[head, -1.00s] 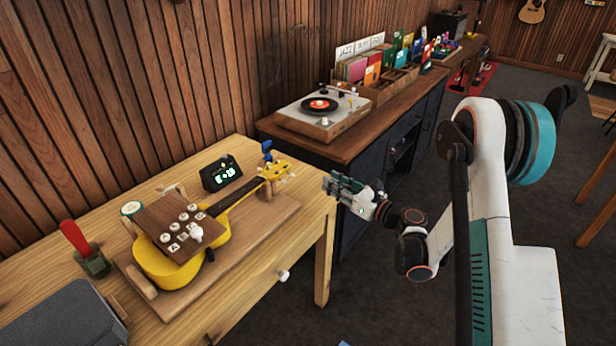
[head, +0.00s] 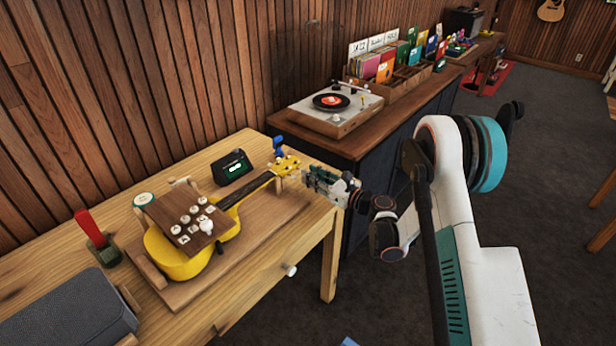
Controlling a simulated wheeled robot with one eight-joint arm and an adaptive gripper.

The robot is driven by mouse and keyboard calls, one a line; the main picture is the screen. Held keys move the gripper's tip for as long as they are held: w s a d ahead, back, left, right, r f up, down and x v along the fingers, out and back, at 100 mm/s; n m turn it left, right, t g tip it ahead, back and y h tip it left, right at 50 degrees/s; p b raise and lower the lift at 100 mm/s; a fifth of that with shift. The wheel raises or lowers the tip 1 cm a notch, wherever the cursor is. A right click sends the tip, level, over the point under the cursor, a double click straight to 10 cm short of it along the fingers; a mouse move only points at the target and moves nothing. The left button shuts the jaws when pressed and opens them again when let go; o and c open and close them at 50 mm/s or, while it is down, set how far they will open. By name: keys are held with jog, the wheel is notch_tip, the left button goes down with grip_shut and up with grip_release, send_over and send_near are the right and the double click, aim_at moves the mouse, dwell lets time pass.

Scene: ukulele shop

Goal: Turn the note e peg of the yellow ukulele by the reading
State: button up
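The yellow ukulele (head: 185,262) lies on a wooden board on the table, its neck pointing to the back right. Its yellow headstock (head: 288,162) carries pale pegs, too small to tell apart by note. A blue tuner clip (head: 278,147) stands up from the headstock. My gripper (head: 308,180) is just right of the headstock, at about the pegs' level, pointing left. Whether it touches a peg, and how far its fingers are apart, cannot be told.
A brown panel with several white knobs (head: 187,222) covers part of the ukulele body. A red-handled tool (head: 90,229) and a grey speaker-like box (head: 68,309) are at the table's left. A turntable (head: 334,107) stands on the dark cabinet behind.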

jog(key=shift+x, duration=1.15)
grip_shut()
jog(key=shift+m+b, duration=0.3)
jog(key=shift+b, duration=0.05)
jog(key=shift+w+d+m+b, duration=0.1)
jog(key=shift+m+b, duration=0.7)
jog(key=shift+m, duration=1.8)
